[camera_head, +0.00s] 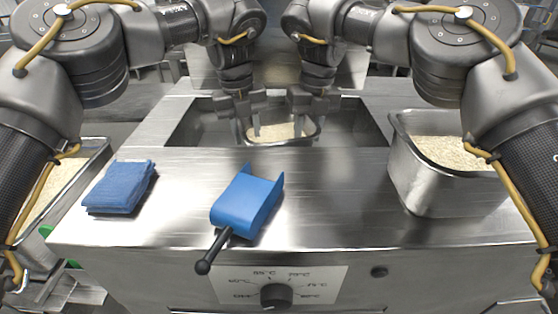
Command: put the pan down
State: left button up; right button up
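A small metal pan of rice (284,131) is in the open well in the middle of the steel counter. Only its near rim and part of the rice show, and its base is hidden by the well's front edge. My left gripper (249,132) points down at the pan's left end, and my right gripper (306,130) points down at its right end. The fingers of both are at the pan's rim. I cannot tell whether they are closed on it or stand loosely around it, nor whether the pan rests on anything.
A blue scoop (246,204) with a black handle lies on the counter in front of the well. A folded blue cloth (120,187) lies to its left. A deep metal pan of rice (432,190) stands at the right, and another rice container (98,160) at the far left. A temperature knob (276,297) is on the front panel.

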pick_arm(q)
jog(key=shift+o, duration=0.5)
jog(key=shift+a, duration=0.15)
pick_arm(e)
jog(key=shift+o, duration=0.3)
jog(key=shift+d, duration=0.1)
pick_arm(q)
jog(key=shift+r, duration=0.6)
pick_arm(e)
jog(key=shift+w, duration=0.1)
pick_arm(q)
jog(key=r, duration=0.7)
jog(key=a+r, duration=0.1)
jog(key=r, duration=0.3)
jog(key=shift+s, duration=0.15)
pick_arm(e)
jog(key=shift+d, duration=0.15)
pick_arm(q)
jog(key=shift+f, duration=0.1)
pick_arm(e)
jog(key=shift+w+d+r, duration=0.1)
jog(key=shift+d+r, duration=0.05)
jog(key=shift+r, duration=1.8)
jog(key=shift+d+r, duration=0.15)
jog(key=shift+r, duration=1.75)
pick_arm(q)
jog(key=shift+d, duration=0.15)
pick_arm(e)
jog(key=shift+f, duration=0.1)
